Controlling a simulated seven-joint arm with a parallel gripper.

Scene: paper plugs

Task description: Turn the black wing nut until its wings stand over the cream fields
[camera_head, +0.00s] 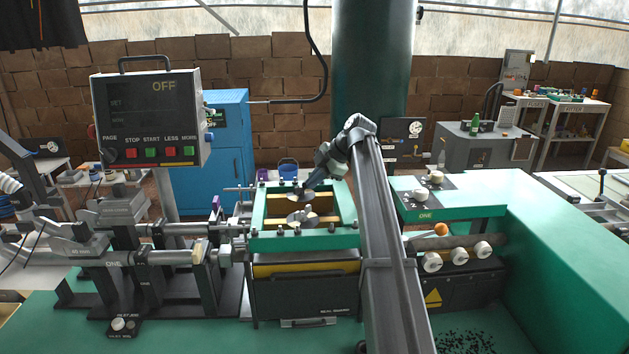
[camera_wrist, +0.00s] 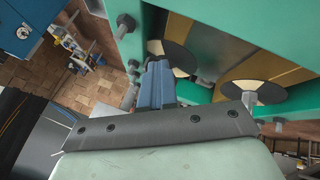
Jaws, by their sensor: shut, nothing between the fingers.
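I cannot pick out the black wing nut for certain, nor tell which way its wings point. In the wrist view, my gripper's blue fingers (camera_wrist: 156,72) are shut together and empty, by the frame's edge and in front of one disc (camera_wrist: 178,55). The other disc (camera_wrist: 268,93) lies to the right with a grey post in front. Tan-yellow strips run beside the discs.
Dark bolts (camera_wrist: 125,24) stick up along the frame's rim close to my fingers. A control panel (camera_head: 150,117) reading OFF stands at left. A green bench with white knobs (camera_head: 432,262) is at right. A blue cabinet (camera_head: 230,150) stands behind.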

